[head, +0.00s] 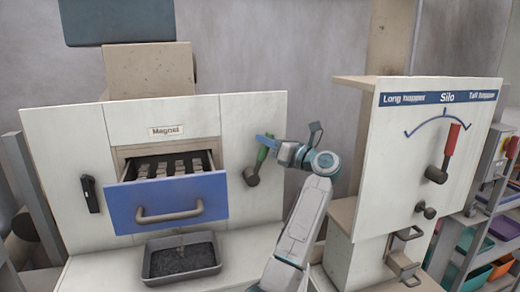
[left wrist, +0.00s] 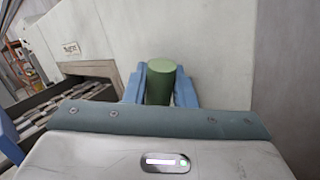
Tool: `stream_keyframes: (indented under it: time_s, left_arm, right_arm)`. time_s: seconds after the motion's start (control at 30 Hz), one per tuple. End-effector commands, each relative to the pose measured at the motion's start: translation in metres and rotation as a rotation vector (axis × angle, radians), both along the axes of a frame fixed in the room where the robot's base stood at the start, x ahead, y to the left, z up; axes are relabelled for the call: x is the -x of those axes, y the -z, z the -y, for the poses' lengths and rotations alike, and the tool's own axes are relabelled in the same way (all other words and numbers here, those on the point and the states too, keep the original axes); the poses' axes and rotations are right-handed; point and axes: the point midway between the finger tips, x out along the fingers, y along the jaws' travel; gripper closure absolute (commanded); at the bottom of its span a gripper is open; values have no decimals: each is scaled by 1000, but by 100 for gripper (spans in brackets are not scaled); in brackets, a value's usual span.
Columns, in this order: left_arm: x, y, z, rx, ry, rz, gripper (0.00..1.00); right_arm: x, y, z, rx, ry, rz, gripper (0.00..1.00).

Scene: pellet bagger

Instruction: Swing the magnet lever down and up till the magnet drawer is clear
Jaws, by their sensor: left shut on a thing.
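The magnet drawer (head: 168,194) has a blue front with a grey handle and stands pulled out of the white cabinet. Dark bars with pale lumps between them show inside it. The magnet lever (head: 261,158) has a green grip and points up, tilted slightly right, from its dark pivot to the right of the drawer. My left gripper (head: 266,141) is shut around the green grip. In the left wrist view the grip's round green end (left wrist: 161,68) sits between the two blue fingers. My right gripper is in neither view.
A grey tray (head: 182,272) holding dark bits stands under the drawer, with a thin trickle above it. A black switch (head: 90,194) is at the cabinet's left. The silo panel (head: 410,165) with a red lever (head: 450,140) stands right of my arm. Shelves with coloured bins are at far right.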

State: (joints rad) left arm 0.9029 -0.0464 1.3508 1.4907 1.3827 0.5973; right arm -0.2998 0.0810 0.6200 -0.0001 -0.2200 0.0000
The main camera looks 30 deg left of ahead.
Motion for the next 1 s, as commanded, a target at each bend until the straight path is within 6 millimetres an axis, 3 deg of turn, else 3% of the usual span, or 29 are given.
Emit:
stream_keyframes:
  time_s: [0.03, 0.33, 0.63, 1.0]
  left_arm:
    - [-5, 8, 4, -29, 2, -31, 100]
    - [-28, 25, 24, -214, 2, -246, 100]
    - [-44, 44, 37, -360, 2, -419, 100]
    - [-51, 56, 43, -451, 2, -525, 100]
  right_arm:
    - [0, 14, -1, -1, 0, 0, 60]
    - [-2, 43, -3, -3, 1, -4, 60]
    - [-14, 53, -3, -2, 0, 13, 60]
    - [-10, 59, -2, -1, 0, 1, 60]
